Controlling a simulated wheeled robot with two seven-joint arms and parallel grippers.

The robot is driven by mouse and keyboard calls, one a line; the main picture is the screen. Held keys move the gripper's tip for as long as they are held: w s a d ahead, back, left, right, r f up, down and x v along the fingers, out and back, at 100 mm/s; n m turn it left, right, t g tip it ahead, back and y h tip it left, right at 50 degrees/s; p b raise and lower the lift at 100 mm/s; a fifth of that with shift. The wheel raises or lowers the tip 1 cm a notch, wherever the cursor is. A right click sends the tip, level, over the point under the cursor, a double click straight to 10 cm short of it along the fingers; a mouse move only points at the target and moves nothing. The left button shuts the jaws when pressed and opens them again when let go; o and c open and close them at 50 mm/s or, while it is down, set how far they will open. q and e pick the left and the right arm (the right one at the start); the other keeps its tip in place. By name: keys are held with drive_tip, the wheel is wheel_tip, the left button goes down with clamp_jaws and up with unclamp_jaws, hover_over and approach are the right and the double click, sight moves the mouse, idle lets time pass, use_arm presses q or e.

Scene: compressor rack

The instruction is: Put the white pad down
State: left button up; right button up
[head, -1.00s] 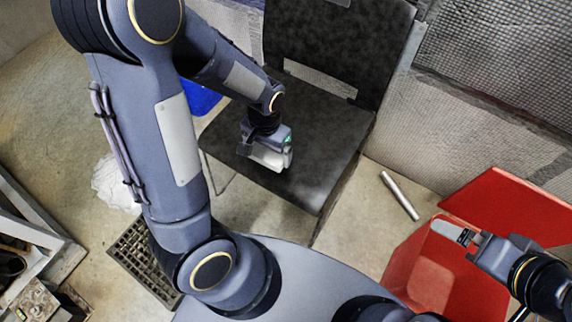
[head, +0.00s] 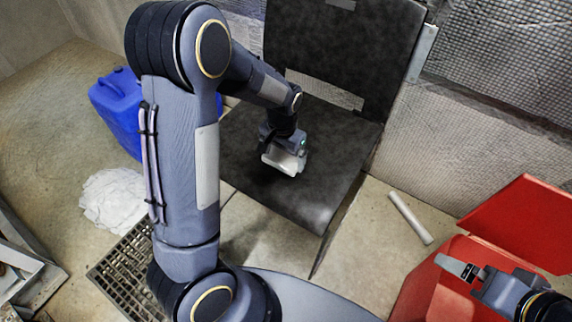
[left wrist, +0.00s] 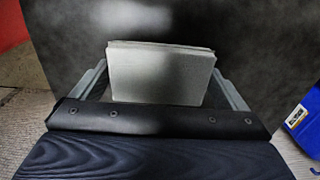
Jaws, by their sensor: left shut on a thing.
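The white pad (left wrist: 160,75) is a pale, flat block between the two fingers of my left gripper (left wrist: 165,85) in the left wrist view. In the head view, the pad (head: 281,160) shows at the end of my left gripper (head: 284,153), which is shut on it. Both are over the seat of the black chair (head: 310,190). I cannot tell whether the pad touches the seat. My right gripper (head: 460,268) is at the lower right, over the red bin, with its fingers close together; its opening is unclear.
A red bin (head: 425,292) with a raised red lid (head: 520,220) stands at the right. A metal tube (head: 410,217) lies on the floor. A blue container (head: 118,108), a white cloth (head: 112,198) and a floor grate (head: 125,275) are at the left. The front of the seat is clear.

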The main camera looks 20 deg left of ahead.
sight(286, 161)
use_arm(q)
drive_tip(key=shift+w+f, duration=0.7)
drive_tip(key=shift+f, duration=0.2)
drive_tip(key=shift+w+d+f+b, duration=0.15)
drive_tip(key=shift+f+b, duration=0.3)
drive_tip(key=shift+f, duration=0.45)
drive_tip(key=shift+w+a+f+b, duration=0.1)
drive_tip(key=shift+f+b, duration=0.3)
drive_tip(key=shift+f, duration=0.45)
drive_tip(key=shift+f, duration=0.1)
